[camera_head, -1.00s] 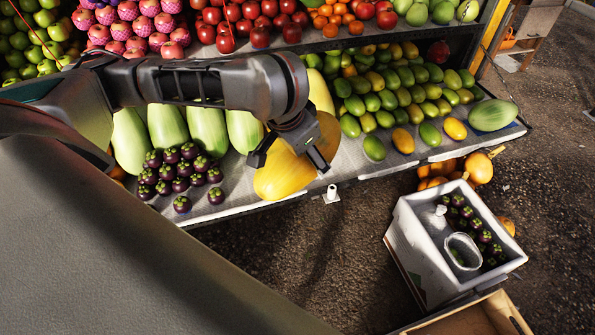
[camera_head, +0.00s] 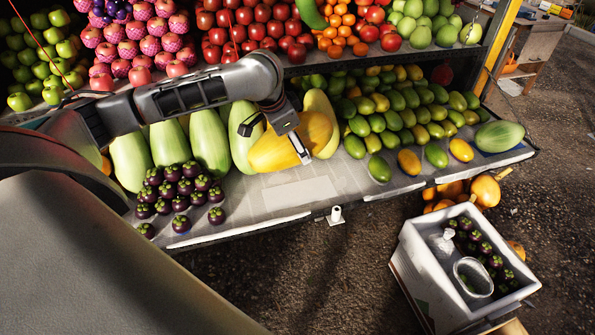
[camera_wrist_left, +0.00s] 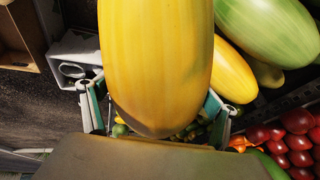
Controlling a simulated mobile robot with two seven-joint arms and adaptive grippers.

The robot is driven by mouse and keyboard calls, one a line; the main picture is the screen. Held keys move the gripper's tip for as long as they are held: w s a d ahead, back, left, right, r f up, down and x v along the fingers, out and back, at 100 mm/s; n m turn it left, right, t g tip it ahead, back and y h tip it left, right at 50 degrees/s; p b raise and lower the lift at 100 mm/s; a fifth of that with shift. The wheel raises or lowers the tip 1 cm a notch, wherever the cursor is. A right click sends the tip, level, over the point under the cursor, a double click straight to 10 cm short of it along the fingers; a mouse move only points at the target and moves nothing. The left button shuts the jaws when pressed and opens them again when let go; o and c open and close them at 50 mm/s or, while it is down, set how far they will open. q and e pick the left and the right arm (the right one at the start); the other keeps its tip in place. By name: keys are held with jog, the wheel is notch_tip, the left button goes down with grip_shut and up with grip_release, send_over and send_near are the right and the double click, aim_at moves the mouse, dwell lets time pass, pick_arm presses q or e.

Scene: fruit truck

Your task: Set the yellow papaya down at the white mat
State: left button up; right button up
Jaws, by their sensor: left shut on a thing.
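The yellow papaya (camera_head: 268,152) is held over the lower shelf, just behind the white mat in the head view. My left gripper (camera_head: 279,138) is shut on it, with one finger on either side. In the left wrist view, the papaya (camera_wrist_left: 155,60) fills the space between the fingers (camera_wrist_left: 157,108) and extends past the top of the picture. The white mat (camera_head: 298,193) is a pale flat rectangle near the shelf's front edge, bare in front of the papaya. Whether the papaya touches the shelf cannot be told. My right gripper is not in view.
Pale green long melons (camera_head: 210,143) stand behind and left of the papaya. Another yellow papaya (camera_head: 321,108) is close behind it. Mangosteens (camera_head: 180,188) lie left of the mat, green mangoes (camera_head: 395,120) to the right. A white box (camera_head: 425,260) stands on the ground.

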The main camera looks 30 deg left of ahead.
pick_arm(q)
notch_tip(320, 180, down, 19)
jog(key=b, duration=0.4)
jog(key=shift+w, duration=0.1)
jog(key=o, duration=1.6)
jog(key=shift+f, duration=0.1)
jog(key=shift+o, duration=0.2)
jog(key=shift+s, duration=0.2)
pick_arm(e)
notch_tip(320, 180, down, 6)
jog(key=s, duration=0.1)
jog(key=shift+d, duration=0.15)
pick_arm(q)
jog(key=p+v, duration=0.2)
jog(key=v, duration=1)
jog(key=shift+p, duration=0.3)
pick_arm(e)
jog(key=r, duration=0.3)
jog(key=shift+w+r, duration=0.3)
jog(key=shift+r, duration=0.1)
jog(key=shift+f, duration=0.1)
